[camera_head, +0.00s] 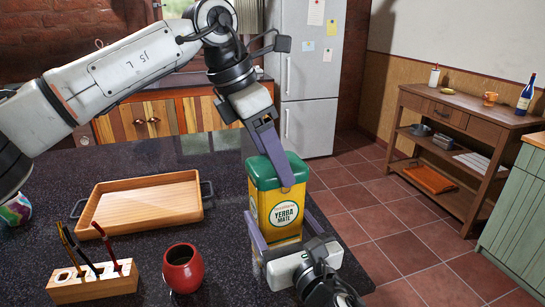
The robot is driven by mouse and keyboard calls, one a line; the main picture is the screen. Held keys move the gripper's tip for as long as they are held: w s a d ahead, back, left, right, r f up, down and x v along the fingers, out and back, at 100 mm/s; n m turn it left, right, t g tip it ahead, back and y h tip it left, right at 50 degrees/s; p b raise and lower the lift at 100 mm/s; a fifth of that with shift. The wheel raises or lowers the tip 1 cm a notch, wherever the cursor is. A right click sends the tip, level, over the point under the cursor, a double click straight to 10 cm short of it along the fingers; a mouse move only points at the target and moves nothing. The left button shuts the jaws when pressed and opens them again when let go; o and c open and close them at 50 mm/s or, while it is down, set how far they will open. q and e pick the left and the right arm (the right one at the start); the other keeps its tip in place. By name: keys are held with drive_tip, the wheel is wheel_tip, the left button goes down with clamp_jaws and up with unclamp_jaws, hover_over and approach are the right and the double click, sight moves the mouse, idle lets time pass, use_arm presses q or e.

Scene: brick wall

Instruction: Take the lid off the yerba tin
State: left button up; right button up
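The yerba tin (283,213) is yellow with a green band and a white label, upright on the dark counter. Its green lid (262,173) sits on top; I see no clear gap between them. My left gripper (286,178) reaches down from above with one purple finger lying across the lid's front; the other finger is mostly hidden behind the lid. It looks shut on the lid. My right gripper (284,228) comes from the front edge, low down, with a purple finger on each side of the tin's body. It looks shut on the tin.
A wooden tray (140,228) with dark handles lies left of the tin. A red mate cup (183,270) and a wooden pen holder (93,287) stand in front of it. A patterned round object (15,210) is at the far left. The counter's right edge runs close beside the tin.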

use_arm(q)
drive_tip(key=shift+r, duration=0.15)
drive_tip(key=shift+r, duration=0.9)
drive_tip(key=shift+r, duration=0.15)
drive_tip(key=shift+r, duration=1.9)
use_arm(e)
drive_tip(key=o, duration=1.6)
